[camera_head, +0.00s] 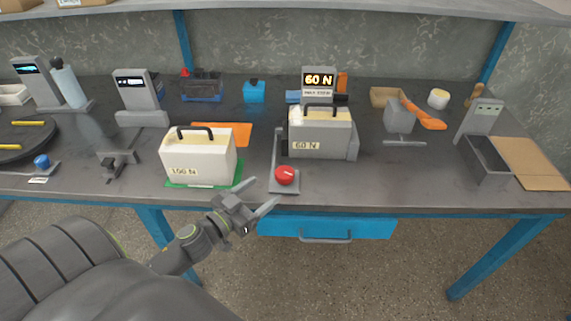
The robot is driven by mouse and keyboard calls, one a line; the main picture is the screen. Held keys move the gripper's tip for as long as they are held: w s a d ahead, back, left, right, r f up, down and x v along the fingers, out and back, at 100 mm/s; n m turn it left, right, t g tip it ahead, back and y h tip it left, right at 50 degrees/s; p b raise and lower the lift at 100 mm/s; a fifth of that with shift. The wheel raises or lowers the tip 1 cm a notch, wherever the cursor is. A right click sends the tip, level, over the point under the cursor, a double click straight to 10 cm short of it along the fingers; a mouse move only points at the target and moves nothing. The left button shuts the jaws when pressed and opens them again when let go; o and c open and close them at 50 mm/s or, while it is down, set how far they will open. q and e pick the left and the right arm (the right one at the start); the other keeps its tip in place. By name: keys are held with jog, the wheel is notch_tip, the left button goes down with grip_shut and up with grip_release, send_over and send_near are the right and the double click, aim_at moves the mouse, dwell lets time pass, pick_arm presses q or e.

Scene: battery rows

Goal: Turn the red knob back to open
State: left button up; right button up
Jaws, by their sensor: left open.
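The red knob (285,175) sits on a small grey plate (284,187) at the front edge of the bench, with a light mark on its top. Behind it a white battery labelled 60 N (318,133) sits in a grey holder, and a display behind reads 60 N (319,79). My left gripper (264,199) is open and empty, in front of the bench edge, just left of and below the knob in the picture. Its fingers point toward the knob and appear apart from it. My right gripper is not in view.
A white battery labelled 100 N (198,157) stands on a green mat (174,183) left of the knob. A blue drawer (378,228) is under the bench front. A blue knob (41,161) is at far left. An orange-handled tool (428,118) and cardboard (537,163) lie right.

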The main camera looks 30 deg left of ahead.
aim_at(278, 180)
pick_arm(q)
jog(key=w, duration=0.2)
jog(key=w+d+p, duration=0.1)
jog(key=w, duration=0.2)
jog(key=w+p, duration=0.1)
jog(key=w, duration=0.2)
jog(key=shift+d, duration=0.2)
jog(key=shift+w+d+p, duration=0.15)
jog(key=shift+w+p, duration=0.15)
jog(key=shift+w, duration=0.45)
jog(key=c, duration=1)
